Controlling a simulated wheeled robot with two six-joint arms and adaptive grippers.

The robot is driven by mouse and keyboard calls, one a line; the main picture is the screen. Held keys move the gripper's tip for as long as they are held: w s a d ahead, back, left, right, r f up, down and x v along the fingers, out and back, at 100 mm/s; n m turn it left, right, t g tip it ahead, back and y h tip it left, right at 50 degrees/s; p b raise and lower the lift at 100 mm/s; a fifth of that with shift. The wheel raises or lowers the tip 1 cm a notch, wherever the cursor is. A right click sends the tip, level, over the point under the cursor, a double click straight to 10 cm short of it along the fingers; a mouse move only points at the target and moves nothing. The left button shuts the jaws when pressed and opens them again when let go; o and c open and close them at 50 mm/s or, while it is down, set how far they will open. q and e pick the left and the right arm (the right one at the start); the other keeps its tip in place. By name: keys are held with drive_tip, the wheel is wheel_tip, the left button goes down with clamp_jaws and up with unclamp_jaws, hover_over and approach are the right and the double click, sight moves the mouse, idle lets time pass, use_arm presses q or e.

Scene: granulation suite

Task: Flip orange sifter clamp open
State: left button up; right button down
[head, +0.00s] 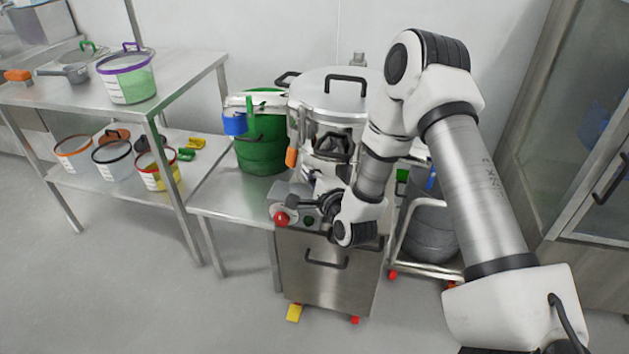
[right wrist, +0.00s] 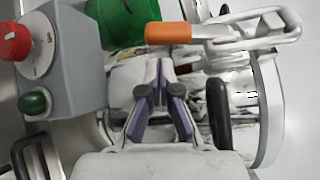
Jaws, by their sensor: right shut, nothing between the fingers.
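The orange clamp handle (head: 291,156) sits on the left side of the steel sifter (head: 330,100) in the head view. In the right wrist view the orange handle (right wrist: 168,33) lies level near the top, joined to a pale metal clamp loop (right wrist: 262,30) on its right. My right gripper (head: 322,204) is low in front of the sifter, beside the control box. In the right wrist view its purple fingers (right wrist: 160,68) are together and empty, below the orange handle and apart from it. My left gripper is out of view.
A control box with a red button (head: 281,218) and a green button (right wrist: 34,102) is close by my right gripper. A green drum (head: 262,150) stands left of the sifter. A steel shelf (head: 190,85) with tubs is farther left; a wheeled trolley (head: 425,265) stands right.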

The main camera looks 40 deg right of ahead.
drive_tip(key=w, duration=0.3)
drive_tip(key=shift+w+d+f, duration=0.2)
drive_tip(key=shift+w+d, duration=0.05)
drive_tip(key=shift+d, duration=0.15)
